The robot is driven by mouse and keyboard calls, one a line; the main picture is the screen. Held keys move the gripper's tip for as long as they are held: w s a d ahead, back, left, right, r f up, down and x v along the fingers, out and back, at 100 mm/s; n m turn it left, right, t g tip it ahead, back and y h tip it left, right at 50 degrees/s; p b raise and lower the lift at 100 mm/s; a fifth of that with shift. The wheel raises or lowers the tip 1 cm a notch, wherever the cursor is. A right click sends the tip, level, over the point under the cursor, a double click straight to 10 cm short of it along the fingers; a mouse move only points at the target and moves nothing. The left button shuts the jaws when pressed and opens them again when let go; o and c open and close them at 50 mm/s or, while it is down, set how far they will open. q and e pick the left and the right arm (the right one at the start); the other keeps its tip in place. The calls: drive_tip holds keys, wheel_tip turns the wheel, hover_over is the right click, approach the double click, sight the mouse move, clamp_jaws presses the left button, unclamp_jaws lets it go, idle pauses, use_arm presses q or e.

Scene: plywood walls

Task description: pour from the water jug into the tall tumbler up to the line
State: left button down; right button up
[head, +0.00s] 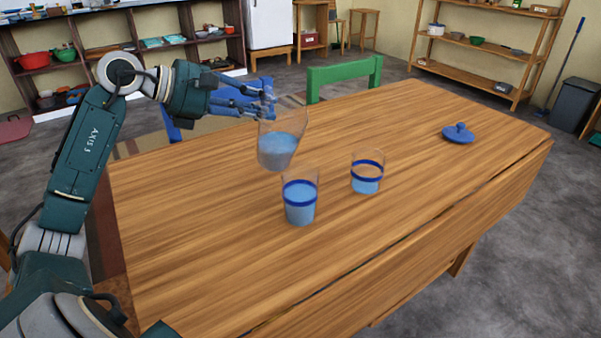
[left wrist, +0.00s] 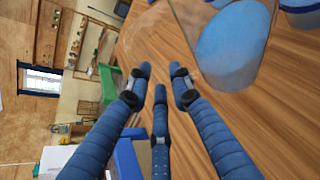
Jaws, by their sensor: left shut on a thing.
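The clear water jug (head: 280,147), holding blue water, is in the air above the table, slightly tilted, behind and left of two tumblers. My left gripper (head: 266,101) is shut on the jug at its upper left side; the exact grip is hard to see. In the left wrist view the jug (left wrist: 232,45) is at upper right, beside my fingers (left wrist: 160,82). The nearer tumbler (head: 300,205) looks larger and has water up to about its dark blue band. The other tumbler (head: 367,185) has water below its band. Which is the tall one is uncertain. My right gripper is out of view.
A blue lid (head: 458,134) lies toward the right end of the wooden table (head: 400,220). A green chair (head: 345,72) and a blue chair (head: 190,128) stand at the far side. The table around the tumblers is clear.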

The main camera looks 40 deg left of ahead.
use_arm(q)
drive_tip(key=a+f+n, duration=0.1)
drive_tip(key=f, duration=0.1)
drive_tip(key=w+f+n+h, duration=0.1)
drive_tip(key=f, duration=0.2)
drive_tip(key=a+f+n+g+h, duration=0.1)
drive_tip(key=f, duration=0.2)
drive_tip(key=shift+w+a+n, duration=0.3)
drive_tip(key=shift+a, duration=0.05)
wheel_tip(320, 180, up, 7)
drive_tip(key=p, duration=0.3)
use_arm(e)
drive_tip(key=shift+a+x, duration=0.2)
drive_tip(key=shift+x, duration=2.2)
use_arm(q)
drive_tip(key=shift+p, duration=0.3)
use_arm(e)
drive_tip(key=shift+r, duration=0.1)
